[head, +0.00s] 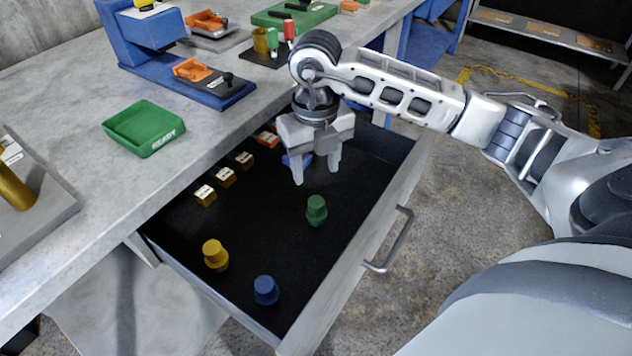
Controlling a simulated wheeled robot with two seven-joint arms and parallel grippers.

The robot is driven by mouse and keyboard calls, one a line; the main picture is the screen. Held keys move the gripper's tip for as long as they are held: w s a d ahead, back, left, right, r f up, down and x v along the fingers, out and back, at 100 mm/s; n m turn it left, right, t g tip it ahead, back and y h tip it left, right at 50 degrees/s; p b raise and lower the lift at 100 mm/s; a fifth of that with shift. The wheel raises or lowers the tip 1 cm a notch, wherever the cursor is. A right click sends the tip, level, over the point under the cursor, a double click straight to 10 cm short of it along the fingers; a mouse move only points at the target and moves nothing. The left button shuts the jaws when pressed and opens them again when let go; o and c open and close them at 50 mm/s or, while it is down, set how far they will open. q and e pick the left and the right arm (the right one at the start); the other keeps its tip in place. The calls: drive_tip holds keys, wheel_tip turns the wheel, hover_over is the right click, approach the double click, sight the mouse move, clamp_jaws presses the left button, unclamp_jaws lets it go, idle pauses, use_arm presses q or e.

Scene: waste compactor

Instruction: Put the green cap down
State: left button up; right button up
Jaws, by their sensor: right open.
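The green cap (316,210) stands upright on the black floor of the open drawer (262,242), right of its middle. My right gripper (315,178) is above the drawer, just behind and above the green cap. Its two fingers point down, spread apart, with nothing seen between them. The fingers look clear of the cap. A yellow cap (215,255) and a blue cap (266,290) stand in the near part of the drawer. My left gripper is not in the head view.
Several small labelled brass blocks (225,177) line the drawer's left side. A blue piece (292,160) lies behind my gripper. The drawer handle (392,240) sticks out at right. A green READY tray (144,128) and a blue press (150,45) stand on the bench.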

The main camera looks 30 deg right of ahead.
drive_tip(key=shift+r, duration=1.35)
drive_tip(key=shift+r, duration=0.1)
